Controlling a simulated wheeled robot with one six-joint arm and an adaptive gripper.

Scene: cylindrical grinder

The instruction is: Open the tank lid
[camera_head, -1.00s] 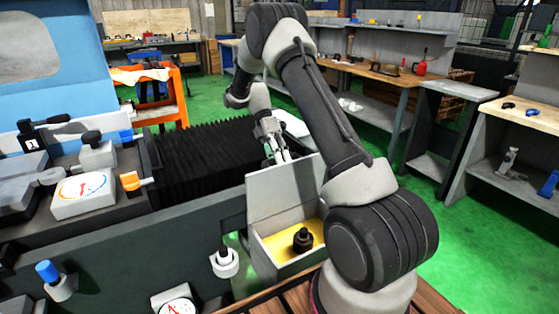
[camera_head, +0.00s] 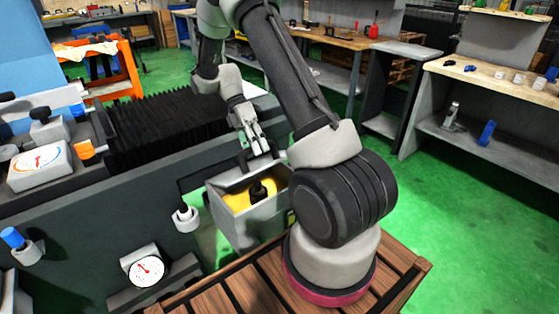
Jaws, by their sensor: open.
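The tank (camera_head: 235,224) is a grey open-topped box beside the dark machine body, with yellow liquid inside and a black knobbed part (camera_head: 258,190) standing in it. Its lid (camera_head: 240,173) is a grey panel at the back of the opening, raised so the inside shows. It looks tilted back, but its exact angle is hard to tell. My gripper (camera_head: 259,147) is open at the lid's far upper edge, fingers pointing down toward it. Whether the fingers touch the lid cannot be told.
The machine's black bellows (camera_head: 165,125) and a white dial gauge (camera_head: 145,268) are to the left. A wooden slatted platform (camera_head: 225,290) lies in front, under my arm's base. Workbenches (camera_head: 500,90) stand at the right and back. Green floor between is free.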

